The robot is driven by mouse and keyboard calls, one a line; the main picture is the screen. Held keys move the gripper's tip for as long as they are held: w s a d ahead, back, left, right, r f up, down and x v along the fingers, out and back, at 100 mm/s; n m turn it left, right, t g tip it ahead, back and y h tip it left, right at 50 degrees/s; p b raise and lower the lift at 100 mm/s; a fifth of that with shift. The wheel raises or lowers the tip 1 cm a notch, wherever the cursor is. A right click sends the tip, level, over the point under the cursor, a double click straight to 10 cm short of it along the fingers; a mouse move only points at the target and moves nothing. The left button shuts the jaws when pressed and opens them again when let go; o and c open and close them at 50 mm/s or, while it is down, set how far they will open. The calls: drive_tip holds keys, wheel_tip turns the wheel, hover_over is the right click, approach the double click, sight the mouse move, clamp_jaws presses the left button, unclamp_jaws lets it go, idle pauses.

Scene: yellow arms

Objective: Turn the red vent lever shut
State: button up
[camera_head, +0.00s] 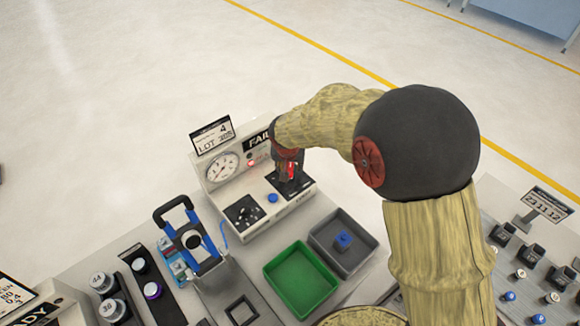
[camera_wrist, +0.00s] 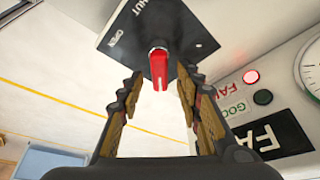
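The red vent lever (camera_wrist: 159,70) stands out from a black plate (camera_wrist: 185,25) marked SHUT and OPEN in the wrist view. It also shows in the head view (camera_head: 291,171), partly hidden by my gripper (camera_head: 287,158). In the wrist view my gripper (camera_wrist: 158,82) is open, with one finger on each side of the lever. Gaps show between the lever and both fingers. I cannot tell which mark the lever points to.
The plate sits on a light grey test box with a round gauge (camera_head: 222,167), a lit red FAIL lamp (camera_wrist: 251,77) and a blue button (camera_head: 272,198). A green tray (camera_head: 327,293) and a grey tray (camera_head: 323,239) holding a blue part (camera_head: 343,240) stand in front.

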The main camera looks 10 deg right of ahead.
drive_tip(key=shift+w+f, duration=0.1)
drive_tip(key=shift+f, duration=0.15)
drive_tip(key=shift+c, duration=0.6)
drive_tip(key=c, duration=0.7)
clamp_jaws()
